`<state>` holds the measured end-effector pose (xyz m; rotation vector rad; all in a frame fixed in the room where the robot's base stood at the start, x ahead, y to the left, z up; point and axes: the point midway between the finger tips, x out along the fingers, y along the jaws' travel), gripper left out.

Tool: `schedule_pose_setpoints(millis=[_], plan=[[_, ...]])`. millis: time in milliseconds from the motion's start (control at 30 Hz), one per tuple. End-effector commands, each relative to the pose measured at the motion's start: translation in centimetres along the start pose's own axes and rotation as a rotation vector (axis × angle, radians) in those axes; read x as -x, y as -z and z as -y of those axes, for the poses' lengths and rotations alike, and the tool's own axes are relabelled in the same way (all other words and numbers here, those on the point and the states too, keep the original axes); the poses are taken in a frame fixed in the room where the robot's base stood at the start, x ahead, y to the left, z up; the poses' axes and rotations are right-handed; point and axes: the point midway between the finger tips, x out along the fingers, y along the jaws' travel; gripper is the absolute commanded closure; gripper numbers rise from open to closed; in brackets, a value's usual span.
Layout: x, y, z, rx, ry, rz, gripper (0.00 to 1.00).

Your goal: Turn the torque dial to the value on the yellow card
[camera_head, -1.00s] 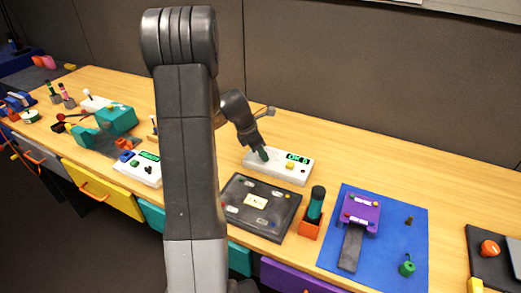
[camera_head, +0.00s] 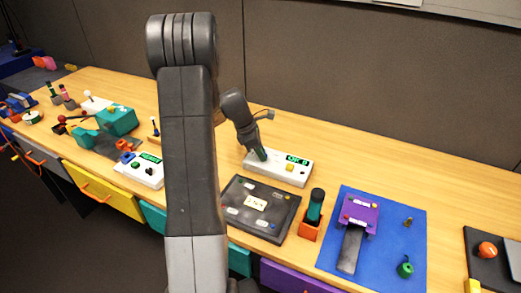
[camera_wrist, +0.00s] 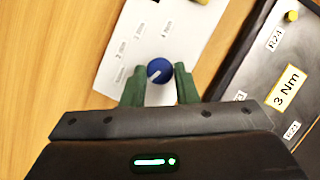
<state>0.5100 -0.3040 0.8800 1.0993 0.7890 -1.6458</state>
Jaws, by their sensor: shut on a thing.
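The torque dial (camera_wrist: 159,71) is a blue round knob with a white pointer line, on a white panel (camera_wrist: 150,45) with printed Nm labels around it. My gripper (camera_wrist: 160,86) has its two green fingers on either side of the dial, shut on it. The pointer line slants between lower left and upper right; I cannot tell for sure which label it indicates. The yellow-edged card (camera_wrist: 286,88) reads "3 Nm". In the head view my gripper (camera_head: 260,155) is at the left end of the white box (camera_head: 280,173), hiding the dial.
A black tray (camera_head: 238,214) lies in front. An orange holder (camera_head: 311,226) and a blue mat (camera_head: 390,262) are to the right. Bare table lies behind the box.

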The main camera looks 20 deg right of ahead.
Motion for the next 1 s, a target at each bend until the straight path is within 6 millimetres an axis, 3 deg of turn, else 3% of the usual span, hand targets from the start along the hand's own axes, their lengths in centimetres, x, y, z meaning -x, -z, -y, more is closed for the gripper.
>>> schedule_pose_setpoints(millis=[1000], plan=[[-0.03, -0.51, -0.89, -0.891, 0.367, -0.001, 0.96]])
